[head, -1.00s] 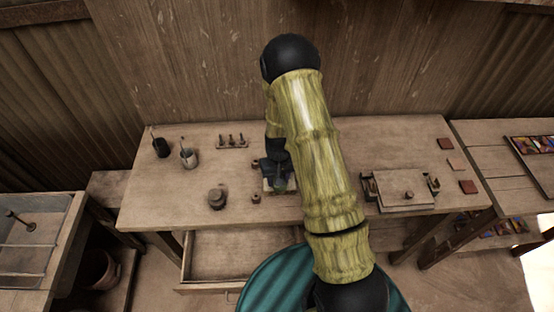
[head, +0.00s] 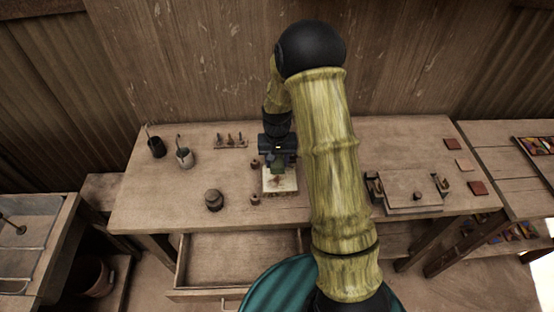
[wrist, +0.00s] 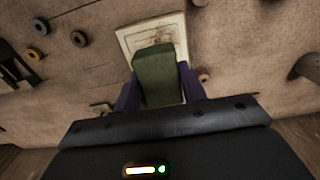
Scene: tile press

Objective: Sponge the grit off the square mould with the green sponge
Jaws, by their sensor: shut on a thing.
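The square mould (head: 281,184) is a pale, cream block on the table, left of my arm in the head view. Brown grit marks show on its face, and it also shows in the wrist view (wrist: 127,36). My gripper (wrist: 160,92) is shut on the green sponge (wrist: 157,72). The sponge sits at the mould's far side in the head view (head: 277,165) and covers part of the mould in the wrist view. I cannot tell whether the sponge touches the mould.
Small knobs (head: 255,198) stand close beside the mould, and a dark round pot (head: 213,200) is to its left. Cups (head: 184,157) and a small tool rack (head: 231,141) are further left. A board (head: 412,192) lies right of my arm. An open drawer (head: 238,260) is below.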

